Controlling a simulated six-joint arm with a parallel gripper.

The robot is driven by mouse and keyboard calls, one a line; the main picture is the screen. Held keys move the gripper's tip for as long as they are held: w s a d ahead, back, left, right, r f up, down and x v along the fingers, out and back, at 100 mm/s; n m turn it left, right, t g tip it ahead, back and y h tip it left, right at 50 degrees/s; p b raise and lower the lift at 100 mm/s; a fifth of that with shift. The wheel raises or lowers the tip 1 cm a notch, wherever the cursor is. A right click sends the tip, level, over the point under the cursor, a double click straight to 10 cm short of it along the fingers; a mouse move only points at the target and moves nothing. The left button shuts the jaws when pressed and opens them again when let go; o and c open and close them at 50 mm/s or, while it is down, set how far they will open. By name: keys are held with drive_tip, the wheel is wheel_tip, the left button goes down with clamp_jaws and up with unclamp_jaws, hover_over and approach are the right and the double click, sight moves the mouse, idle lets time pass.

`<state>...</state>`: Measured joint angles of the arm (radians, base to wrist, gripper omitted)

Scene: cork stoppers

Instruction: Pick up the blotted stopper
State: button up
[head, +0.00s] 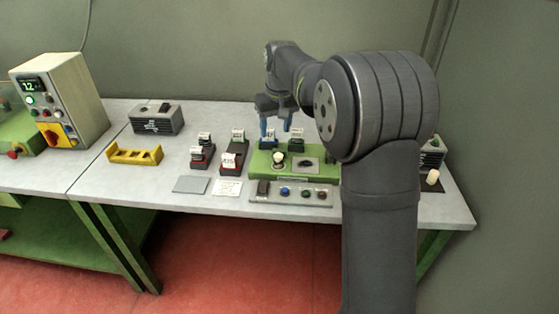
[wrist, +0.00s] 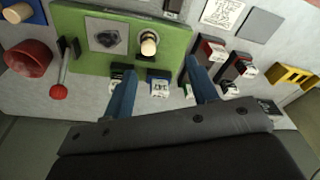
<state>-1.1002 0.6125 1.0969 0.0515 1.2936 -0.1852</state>
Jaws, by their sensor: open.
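A pale cork-like stopper (head: 278,158) stands on the green board (head: 261,172); it also shows in the wrist view (wrist: 149,43), with a dark base. No blot can be made out on it. A similar pale cylinder (head: 432,177) stands on a dark pad at the far right, and one shows in the wrist view's top left corner (wrist: 15,12). My gripper (head: 276,133) is open, its blue fingers pointing down over the back of the green board. In the wrist view my gripper (wrist: 160,63) has nothing held between its fingers, and the stopper is beyond the fingertips.
A grey square with a dark patch (head: 305,163) lies beside the stopper. Labelled blocks (head: 230,161) stand to the left, and another (wrist: 158,86) shows between my fingers. A button strip (head: 293,193) lies in front. A yellow holder (head: 135,155) and control box (head: 61,100) are farther left.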

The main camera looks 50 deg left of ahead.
sight(278, 155)
drive_tip(key=w+r+n, duration=0.4)
drive_tip(key=a+f, duration=0.1)
drive_tip(key=f, duration=0.4)
drive_tip(key=a+f, duration=0.1)
drive_tip(key=f, duration=0.5)
drive_tip(key=a+f, duration=0.1)
drive_tip(key=f, duration=0.5)
drive_tip(key=shift+a, duration=0.15)
drive_tip(key=shift+c, duration=0.4)
drive_tip(key=c, duration=0.9)
